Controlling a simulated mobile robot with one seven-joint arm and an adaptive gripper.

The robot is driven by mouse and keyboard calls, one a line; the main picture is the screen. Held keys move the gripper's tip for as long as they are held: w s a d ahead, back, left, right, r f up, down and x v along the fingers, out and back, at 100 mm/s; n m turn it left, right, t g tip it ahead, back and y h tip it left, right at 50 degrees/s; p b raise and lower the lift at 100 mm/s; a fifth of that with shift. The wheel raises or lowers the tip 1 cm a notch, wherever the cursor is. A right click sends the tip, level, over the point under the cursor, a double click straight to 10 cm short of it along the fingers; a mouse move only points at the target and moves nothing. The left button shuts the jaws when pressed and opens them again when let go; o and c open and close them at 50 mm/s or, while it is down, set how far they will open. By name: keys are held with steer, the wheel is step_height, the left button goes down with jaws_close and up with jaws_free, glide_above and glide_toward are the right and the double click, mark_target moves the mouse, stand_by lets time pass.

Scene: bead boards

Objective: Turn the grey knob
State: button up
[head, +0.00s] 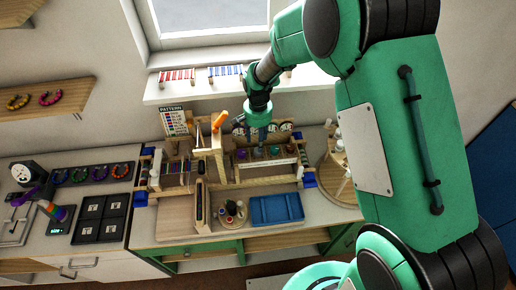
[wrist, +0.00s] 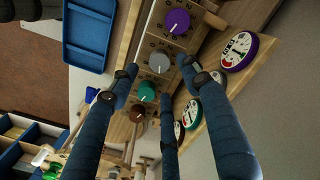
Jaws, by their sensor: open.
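The grey knob (wrist: 159,62) is a round dial with a white mark, set in a wooden panel (wrist: 152,42) in a row with other knobs. In the wrist view it lies between the upper two of my gripper's (wrist: 160,78) three dark blue fingers. The fingers are spread open with nothing between them, and I cannot tell whether any touches the knob. In the head view my gripper (head: 261,128) points down over the knob panel (head: 262,174) and hides much of the grey knob.
A purple knob (wrist: 177,21) sits on one side of the grey one, with a green knob (wrist: 147,91) and a brown knob (wrist: 138,113) on the other. Round gauges (wrist: 239,51) stand close alongside. A blue tray (head: 277,209) and an orange-handled wooden post (head: 219,121) are nearby.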

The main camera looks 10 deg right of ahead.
steer(key=shift+f, duration=2.95)
steer(key=c, duration=1.1)
